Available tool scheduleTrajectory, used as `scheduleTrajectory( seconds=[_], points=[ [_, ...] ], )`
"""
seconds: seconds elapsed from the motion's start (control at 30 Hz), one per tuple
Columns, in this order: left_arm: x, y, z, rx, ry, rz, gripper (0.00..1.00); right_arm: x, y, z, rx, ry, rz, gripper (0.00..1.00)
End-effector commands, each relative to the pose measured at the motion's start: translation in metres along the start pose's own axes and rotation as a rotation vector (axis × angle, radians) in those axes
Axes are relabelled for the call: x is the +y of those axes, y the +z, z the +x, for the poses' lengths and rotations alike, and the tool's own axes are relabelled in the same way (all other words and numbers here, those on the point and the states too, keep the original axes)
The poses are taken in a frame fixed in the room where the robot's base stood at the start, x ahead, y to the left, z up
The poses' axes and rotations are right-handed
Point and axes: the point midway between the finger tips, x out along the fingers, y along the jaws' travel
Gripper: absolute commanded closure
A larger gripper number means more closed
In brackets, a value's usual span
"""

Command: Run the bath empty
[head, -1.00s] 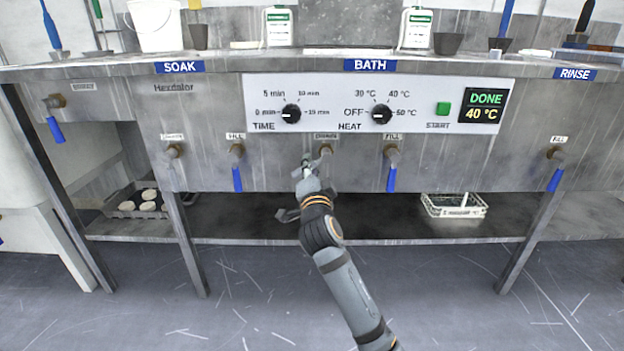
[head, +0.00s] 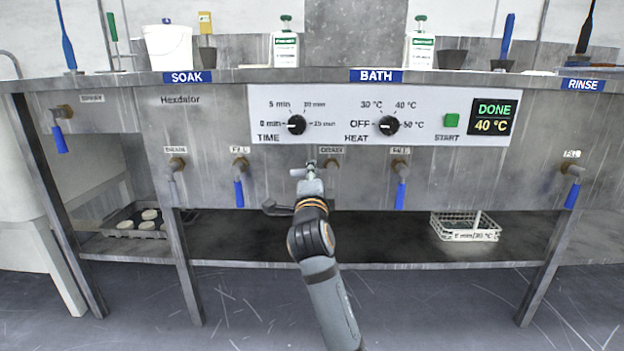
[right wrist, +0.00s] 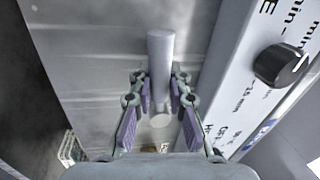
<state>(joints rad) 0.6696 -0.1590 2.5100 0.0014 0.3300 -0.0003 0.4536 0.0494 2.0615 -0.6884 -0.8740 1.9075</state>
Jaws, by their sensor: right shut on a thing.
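The bath drain tap (head: 332,164) is a brass fitting on the steel front, under the bath control panel. My right gripper (head: 309,172) is just left of and slightly below this fitting. It is shut on a grey tap handle (right wrist: 160,85), which stands between the purple-padded fingers (right wrist: 160,112) in the right wrist view. The fingers hide part of the handle in the head view, so its exact angle is hard to tell. The bath display (head: 492,117) reads DONE, 40 °C. My left gripper is not in view.
Blue-handled fill taps (head: 239,190) and (head: 401,190) flank the drain. The control panel (head: 350,125) juts out close above. A white basket (head: 465,236) and a dark tray (head: 135,232) stand on the lower shelf. The floor in front is clear.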

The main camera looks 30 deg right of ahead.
Motion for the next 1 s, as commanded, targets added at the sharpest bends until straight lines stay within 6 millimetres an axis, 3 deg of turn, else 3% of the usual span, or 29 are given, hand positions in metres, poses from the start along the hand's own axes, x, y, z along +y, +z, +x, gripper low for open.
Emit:
scheduleTrajectory(
  seconds=[0.47, 0.5, 0.63, 1.0],
  points=[
    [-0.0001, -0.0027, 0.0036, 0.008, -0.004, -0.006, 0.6, 0.0008, 0.0, -0.0001, 0.002, 0.004, 0.011, 1.0],
    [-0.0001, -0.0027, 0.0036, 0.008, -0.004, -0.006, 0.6, 0.0007, 0.0, -0.0001, 0.002, 0.003, 0.011, 0.78],
    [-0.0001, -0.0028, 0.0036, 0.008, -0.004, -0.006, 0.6, 0.0004, 0.0, 0.0, 0.002, 0.002, 0.011, 0.6],
    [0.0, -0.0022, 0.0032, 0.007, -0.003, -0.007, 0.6, -0.0004, -0.0002, 0.0001, 0.002, 0.0, 0.01, 0.6]
  ],
)
